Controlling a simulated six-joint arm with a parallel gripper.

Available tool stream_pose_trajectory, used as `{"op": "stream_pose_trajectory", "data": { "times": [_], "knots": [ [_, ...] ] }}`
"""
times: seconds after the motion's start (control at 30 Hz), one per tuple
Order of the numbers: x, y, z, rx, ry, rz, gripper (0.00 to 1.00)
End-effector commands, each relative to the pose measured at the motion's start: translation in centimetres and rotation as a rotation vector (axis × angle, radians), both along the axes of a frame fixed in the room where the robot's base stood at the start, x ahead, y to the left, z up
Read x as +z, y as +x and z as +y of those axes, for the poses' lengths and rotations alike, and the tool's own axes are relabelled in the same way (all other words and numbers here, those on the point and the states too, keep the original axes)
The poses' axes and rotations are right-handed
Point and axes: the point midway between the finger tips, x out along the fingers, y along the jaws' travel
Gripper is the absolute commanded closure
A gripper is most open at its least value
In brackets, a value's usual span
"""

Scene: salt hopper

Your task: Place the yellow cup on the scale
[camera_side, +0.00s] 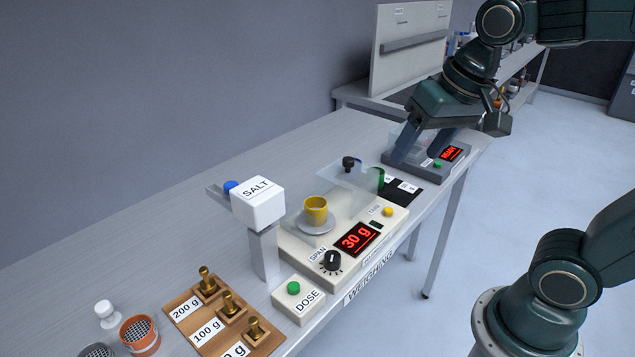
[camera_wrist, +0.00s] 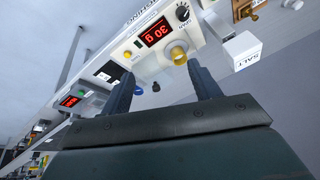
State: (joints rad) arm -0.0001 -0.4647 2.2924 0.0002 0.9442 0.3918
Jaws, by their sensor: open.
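The yellow cup (camera_side: 316,208) stands upright on the round pan (camera_side: 317,227) of the scale (camera_side: 296,245), whose red display reads 30 g. In the wrist view the cup (camera_wrist: 179,56) shows near the scale's display (camera_wrist: 155,35). My gripper (camera_side: 421,153) is open and empty, well apart from the cup, over the far right end of the bench by the second device. Its two spread fingers also show in the wrist view (camera_wrist: 160,70), with nothing held between them.
A clear shield (camera_side: 352,188) with a black knob stands behind the pan. A green object (camera_side: 379,175) and a labelled black mat (camera_side: 404,192) lie beyond it. The salt hopper (camera_side: 258,203), dose button box (camera_side: 298,301) and weight rack (camera_side: 222,316) stand left and in front.

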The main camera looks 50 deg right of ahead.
Motion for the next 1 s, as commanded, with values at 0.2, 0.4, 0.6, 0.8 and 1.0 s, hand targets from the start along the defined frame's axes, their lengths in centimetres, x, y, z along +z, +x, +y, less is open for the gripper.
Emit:
{"op": "stream_pose_trajectory", "data": {
  "times": [0.2,0.4,0.6,0.8,1.0],
  "knots": [
    [-0.8,-4.2,0.0,0.211,-0.091,-0.075,0.38],
    [-1.6,-6.1,0.0,0.328,-0.150,-0.114,0.38],
    [-1.9,-6.6,0.0,0.360,-0.165,-0.121,0.38],
    [-1.9,-6.5,0.0,0.358,-0.164,-0.120,0.38],
    [-1.9,-6.5,0.0,0.357,-0.164,-0.120,0.38]
  ]
}}
